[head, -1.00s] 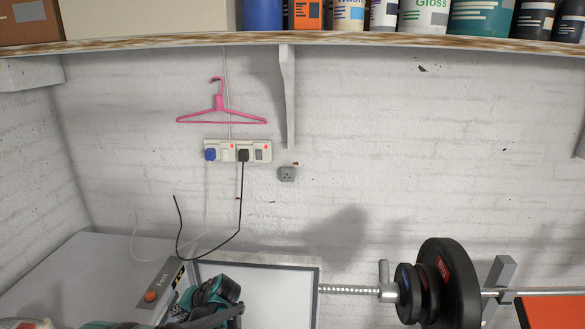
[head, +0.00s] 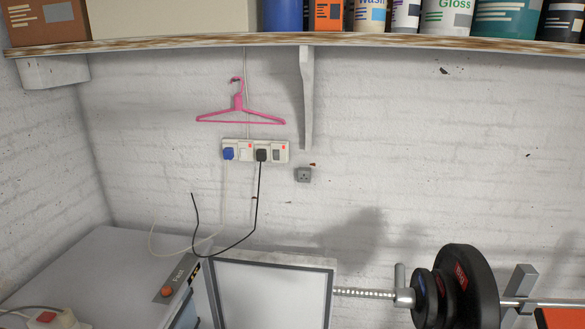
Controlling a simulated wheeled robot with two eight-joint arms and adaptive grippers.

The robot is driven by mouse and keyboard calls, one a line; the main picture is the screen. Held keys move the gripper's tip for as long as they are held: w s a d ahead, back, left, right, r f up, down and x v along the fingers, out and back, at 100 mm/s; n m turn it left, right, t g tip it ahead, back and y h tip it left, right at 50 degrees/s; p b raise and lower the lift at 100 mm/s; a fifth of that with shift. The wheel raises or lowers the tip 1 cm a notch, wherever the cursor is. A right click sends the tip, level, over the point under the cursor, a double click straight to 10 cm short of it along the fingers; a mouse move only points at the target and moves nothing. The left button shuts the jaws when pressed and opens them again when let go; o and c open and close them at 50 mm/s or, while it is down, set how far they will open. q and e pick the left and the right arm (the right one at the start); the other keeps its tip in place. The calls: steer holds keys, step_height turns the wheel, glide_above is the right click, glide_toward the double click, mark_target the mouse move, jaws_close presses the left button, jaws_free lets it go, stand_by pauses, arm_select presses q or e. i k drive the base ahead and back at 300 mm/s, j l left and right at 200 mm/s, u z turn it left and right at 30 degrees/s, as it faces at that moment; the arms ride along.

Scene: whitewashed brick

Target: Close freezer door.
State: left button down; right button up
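The freezer (head: 95,265) is a pale grey-white box at the lower left, against the wall. Its front top strip has an orange knob and yellow-black marking. The freezer door (head: 270,295) stands open to the right of the body, and its white inner panel with a grey seal frame faces me. The lower part of the door and most of the freezer front are cut off by the bottom edge of the picture. Neither of my grippers is in view.
A white power strip with a red switch (head: 57,319) lies at the lower left. Cables hang from the wall sockets (head: 254,151) behind the freezer. A barbell with black plates (head: 465,285) is right of the door. A shelf (head: 350,42) with containers runs above.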

mark_target(251, 290)
steer(key=u, duration=1.55)
steer(key=i+l+z, duration=0.1)
steer(key=z, duration=0.25)
steer(key=i+z, duration=0.3)
